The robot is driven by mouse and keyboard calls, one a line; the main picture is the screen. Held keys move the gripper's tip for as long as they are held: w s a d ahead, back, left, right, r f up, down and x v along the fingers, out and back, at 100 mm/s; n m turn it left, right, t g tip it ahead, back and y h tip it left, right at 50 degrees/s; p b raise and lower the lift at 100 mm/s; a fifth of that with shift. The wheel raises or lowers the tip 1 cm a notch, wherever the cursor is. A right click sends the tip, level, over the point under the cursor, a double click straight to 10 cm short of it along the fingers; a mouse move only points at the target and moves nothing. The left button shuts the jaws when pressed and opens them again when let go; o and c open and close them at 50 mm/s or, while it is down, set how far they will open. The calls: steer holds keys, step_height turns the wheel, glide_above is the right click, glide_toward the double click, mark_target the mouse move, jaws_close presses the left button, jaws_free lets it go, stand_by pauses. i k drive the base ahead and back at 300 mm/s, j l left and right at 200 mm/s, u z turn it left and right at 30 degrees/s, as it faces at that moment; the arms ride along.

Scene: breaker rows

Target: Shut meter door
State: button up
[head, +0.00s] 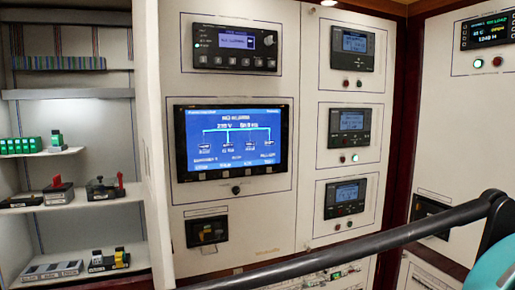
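I cannot tell for sure which panel is the meter door. A white panel column with three small meters, the upper meter (351,40), the middle meter (349,120) and the lower meter (346,192), stands right of centre and looks flush with its neighbour. At left, a cabinet with shelves is open to view. A narrow white upright panel (155,150) stands at its right edge, seen nearly edge-on; whether it is a swung-open door is unclear. My gripper is not in view.
The open cabinet holds breakers and fuses on shelves (80,200). A large blue display (229,142) sits on the middle white panel. A dark opening or socket (206,231) is below it. Another white panel with a lit readout (488,30) stands at right.

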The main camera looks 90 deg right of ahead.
mark_target(145, 18)
steer(key=k+l+z, duration=0.25)
steer(key=k, duration=0.25)
steer(key=k+l+z, duration=0.3)
steer(key=k+l, duration=0.15)
steer(key=i+l+z, duration=0.15)
steer(key=l, duration=0.15)
steer(key=i+l+z, duration=0.1)
steer(key=l, duration=0.2)
steer(key=k+j+u, duration=0.15)
steer(key=k+u, duration=0.15)
steer(key=k, duration=0.65)
steer(key=i, duration=0.15)
steer(key=j+z, duration=0.05)
